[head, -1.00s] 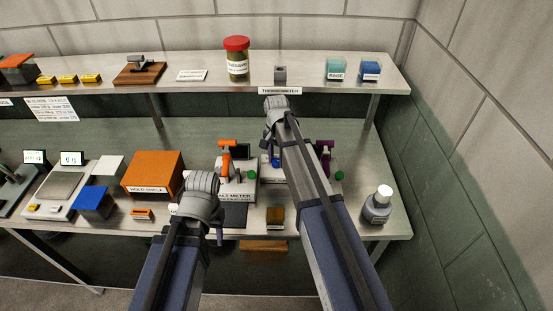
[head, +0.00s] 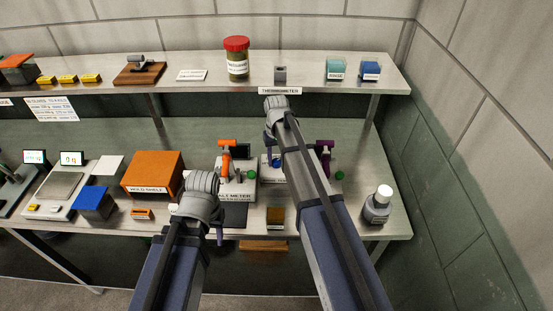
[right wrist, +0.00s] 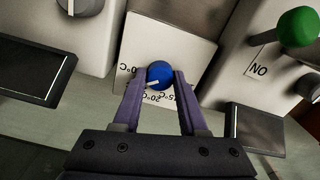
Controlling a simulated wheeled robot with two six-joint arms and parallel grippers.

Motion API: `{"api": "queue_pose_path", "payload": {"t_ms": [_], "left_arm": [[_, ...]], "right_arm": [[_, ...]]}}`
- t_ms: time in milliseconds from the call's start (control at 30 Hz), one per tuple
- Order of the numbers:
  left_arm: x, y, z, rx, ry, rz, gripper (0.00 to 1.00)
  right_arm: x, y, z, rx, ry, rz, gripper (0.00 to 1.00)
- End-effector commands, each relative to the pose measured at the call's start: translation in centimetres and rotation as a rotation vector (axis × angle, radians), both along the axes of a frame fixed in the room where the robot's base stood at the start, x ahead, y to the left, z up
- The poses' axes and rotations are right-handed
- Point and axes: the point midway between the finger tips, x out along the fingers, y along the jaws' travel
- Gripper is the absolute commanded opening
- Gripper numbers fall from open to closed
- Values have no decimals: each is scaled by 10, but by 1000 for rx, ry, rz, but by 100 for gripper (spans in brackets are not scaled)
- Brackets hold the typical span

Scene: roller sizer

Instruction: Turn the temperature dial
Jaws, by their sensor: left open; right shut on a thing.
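The temperature dial is a round blue knob (right wrist: 159,74) with a white pointer, on a pale plate (right wrist: 185,45) marked with upside-down °C figures, 15 and 20 among them. In the right wrist view my right gripper (right wrist: 160,80) has its two purple fingers closed on either side of the knob. The pointer slants to the lower left in that view. In the head view a bit of the blue knob (head: 276,163) shows beside my right arm, which hides most of that gripper. My left gripper (head: 219,233) is low at the bench front, largely hidden by its wrist.
A green knob (right wrist: 297,26) with an ON label (right wrist: 259,69) stands near the dial. An orange-topped device (head: 227,150) and a purple one (head: 325,150) flank the right arm. An orange mold shield (head: 152,174) is left, a bottle (head: 377,205) right. A shelf (head: 210,73) runs above.

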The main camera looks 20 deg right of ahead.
Motion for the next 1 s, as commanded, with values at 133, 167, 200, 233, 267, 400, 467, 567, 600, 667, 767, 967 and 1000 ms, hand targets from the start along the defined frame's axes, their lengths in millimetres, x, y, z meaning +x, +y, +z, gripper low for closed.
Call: {"api": "queue_pose_path", "payload": {"t_ms": [133, 167, 200, 233, 267, 400, 467, 567, 600, 667, 767, 967, 1000], "left_arm": [[0, 0, 0, 0, 0, 0, 50], [0, 0, 0, 0, 0, 0, 50], [0, 0, 0, 0, 0, 0, 50], [0, 0, 0, 0, 0, 0, 50], [0, 0, 0, 0, 0, 0, 50], [0, 0, 0, 0, 0, 0, 50], [0, 0, 0, 0, 0, 0, 50], [0, 0, 0, 0, 0, 0, 50], [0, 0, 0, 0, 0, 0, 50], [0, 0, 0, 0, 0, 0, 50], [0, 0, 0, 0, 0, 0, 50], [0, 0, 0, 0, 0, 0, 50], [0, 0, 0, 0, 0, 0, 50]], "right_arm": [[0, 0, 0, 0, 0, 137, 0], [0, 0, 0, 0, 0, 166, 0], [0, 0, 0, 0, 0, 204, 0], [0, 0, 0, 0, 0, 232, 0], [0, 0, 0, 0, 0, 261, 0], [0, 0, 0, 0, 0, 394, 0], [0, 0, 0, 0, 0, 450, 0], [0, 0, 0, 0, 0, 540, 0], [0, 0, 0, 0, 0, 575, 0], [0, 0, 0, 0, 0, 625, 0], [0, 0, 0, 0, 1, 700, 0], [0, 0, 0, 0, 1, 822, 0], [0, 0, 0, 0, 1, 842, 0]]}}
